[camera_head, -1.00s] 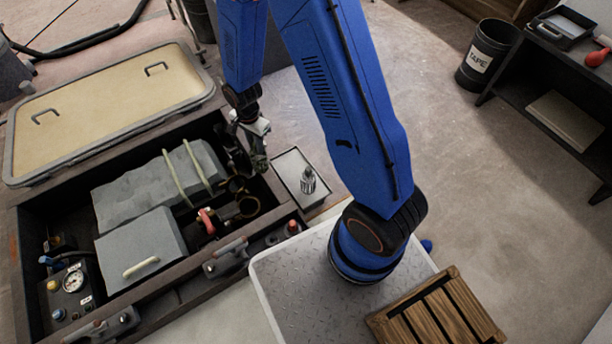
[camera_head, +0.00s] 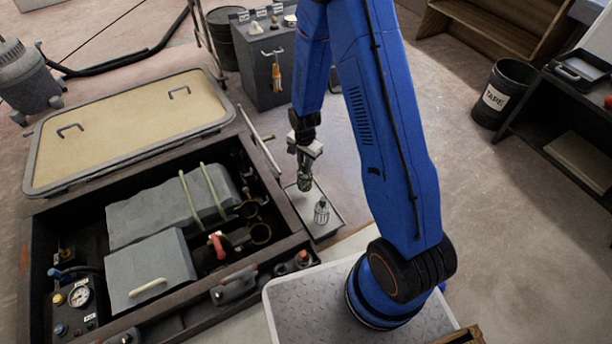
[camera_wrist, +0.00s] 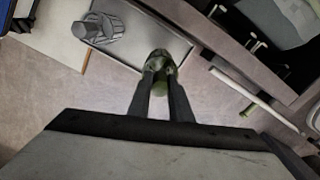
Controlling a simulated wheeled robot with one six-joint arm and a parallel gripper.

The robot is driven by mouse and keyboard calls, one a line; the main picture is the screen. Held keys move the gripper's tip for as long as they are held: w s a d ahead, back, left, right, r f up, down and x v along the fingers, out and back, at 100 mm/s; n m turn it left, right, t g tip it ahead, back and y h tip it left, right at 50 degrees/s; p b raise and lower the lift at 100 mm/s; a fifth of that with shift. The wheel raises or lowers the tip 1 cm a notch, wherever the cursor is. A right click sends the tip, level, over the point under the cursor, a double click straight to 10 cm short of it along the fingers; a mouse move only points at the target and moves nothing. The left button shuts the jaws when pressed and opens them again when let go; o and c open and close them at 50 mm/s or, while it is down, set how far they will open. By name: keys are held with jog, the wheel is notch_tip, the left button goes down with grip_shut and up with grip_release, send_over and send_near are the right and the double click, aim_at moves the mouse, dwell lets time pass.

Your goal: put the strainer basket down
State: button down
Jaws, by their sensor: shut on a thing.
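My gripper (camera_head: 305,160) is shut on a strainer basket (camera_head: 304,182), a small dull cylinder with green on it. In the wrist view my gripper's two dark fingers (camera_wrist: 160,82) close around the held basket (camera_wrist: 157,62). It hangs over the far end of a shallow grey tray (camera_head: 333,231). I cannot tell whether it touches the tray.
The open hatch box with dark walls (camera_head: 290,243) lies left of the tray, holding grey blocks, a red-handled valve (camera_head: 217,244) and hoses. A grey cabinet (camera_head: 262,85) stands behind.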

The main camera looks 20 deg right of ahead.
aim_at(304, 173)
jog(key=shift+f, duration=2.35)
jog(key=c, duration=1.6)
grip_release()
jog(key=shift+f, duration=0.1)
